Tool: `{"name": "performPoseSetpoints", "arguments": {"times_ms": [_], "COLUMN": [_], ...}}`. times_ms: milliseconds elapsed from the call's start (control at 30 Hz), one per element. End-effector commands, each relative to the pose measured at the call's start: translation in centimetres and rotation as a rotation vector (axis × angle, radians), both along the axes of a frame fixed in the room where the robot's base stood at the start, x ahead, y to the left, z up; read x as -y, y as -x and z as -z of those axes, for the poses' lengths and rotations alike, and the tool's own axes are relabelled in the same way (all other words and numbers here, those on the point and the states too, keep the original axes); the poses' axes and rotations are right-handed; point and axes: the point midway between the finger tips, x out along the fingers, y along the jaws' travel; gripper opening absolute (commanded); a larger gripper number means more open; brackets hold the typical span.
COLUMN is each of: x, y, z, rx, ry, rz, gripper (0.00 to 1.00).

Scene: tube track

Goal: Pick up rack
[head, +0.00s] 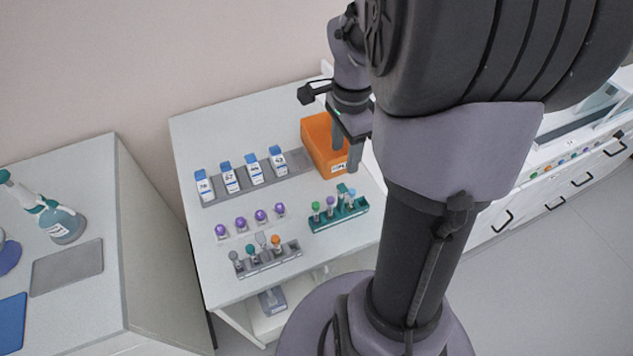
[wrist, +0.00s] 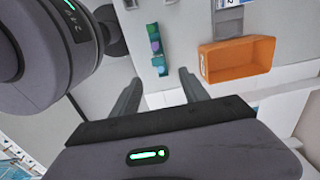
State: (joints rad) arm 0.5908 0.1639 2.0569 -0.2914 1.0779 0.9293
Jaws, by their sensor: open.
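A green rack (head: 340,213) holding a few tubes stands at the table's right front. It also shows in the wrist view (wrist: 161,67), beyond the fingertips and roughly between them. A grey rack (head: 268,263) with several capped tubes stands to its left, nearer the table's front edge. My gripper (head: 347,158) is open and empty, fingers pointing down, above the table by the orange bin and behind the green rack in the head view. Its two fingers also show apart in the wrist view (wrist: 160,82). No contact with either rack is visible.
An orange bin (head: 322,150) stands close to my gripper, a possible obstacle. Labelled blue-capped bottles (head: 254,168) stand on a grey strip. Several purple-capped tubes (head: 241,223) stand before them. The white table (head: 200,142) is clear at its back left.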

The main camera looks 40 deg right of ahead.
Motion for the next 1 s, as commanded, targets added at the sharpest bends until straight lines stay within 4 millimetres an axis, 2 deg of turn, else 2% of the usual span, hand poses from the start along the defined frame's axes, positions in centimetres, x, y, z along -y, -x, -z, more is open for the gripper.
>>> {"name": "performPoseSetpoints", "arguments": {"times_ms": [33,200,333,467,700,800,1000], "x": [-0.1,-0.1,-0.1,-0.1,-0.2,-0.1,-0.1], "y": [0.1,0.1,0.1,0.1,0.6,0.6,0.6], "z": [1.7,7.1,10.1,11.5,16.0,16.6,16.5], "rx": [-0.004,-0.004,-0.003,-0.001,-0.001,0.0,0.001], "ry": [-0.002,-0.003,-0.002,-0.001,-0.001,-0.001,0.0], "rz": [-0.002,-0.002,-0.004,-0.002,-0.003,-0.002,-0.003], "gripper": [0.53,0.53,0.53,0.53,0.53,0.53,0.51]}}
